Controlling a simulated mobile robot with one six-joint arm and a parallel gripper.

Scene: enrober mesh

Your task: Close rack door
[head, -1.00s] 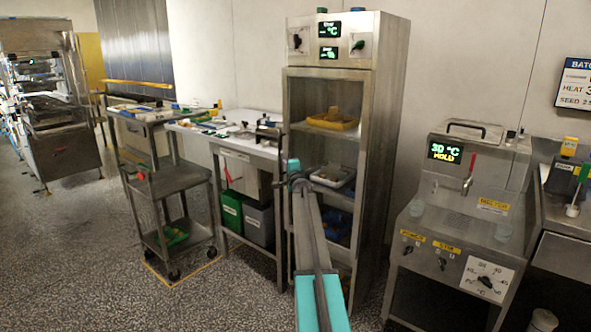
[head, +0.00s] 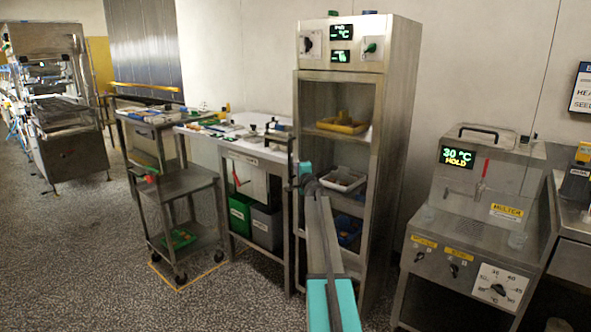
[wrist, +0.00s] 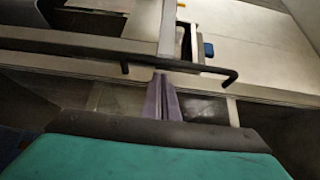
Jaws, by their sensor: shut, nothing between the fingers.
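The rack (head: 402,110) is a tall steel cabinet with displays and knobs on top, right of centre in the head view. Its shelves show inside a steel front frame; I cannot tell the door's exact angle. My gripper (head: 304,172) is at the left edge of the rack front, at mid height. In the wrist view my gripper (wrist: 161,80) is shut and empty, its fingertips close to a long dark bar (wrist: 80,46) with a bent end, which looks like a handle. Whether they touch is not clear.
Yellow (head: 342,126) and grey (head: 343,179) trays are on the rack shelves. A worktable (head: 256,150) and a wheeled cart (head: 181,185) stand to the left. A steel machine (head: 476,225) reading 30 °C stands to the right. Open floor lies front left.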

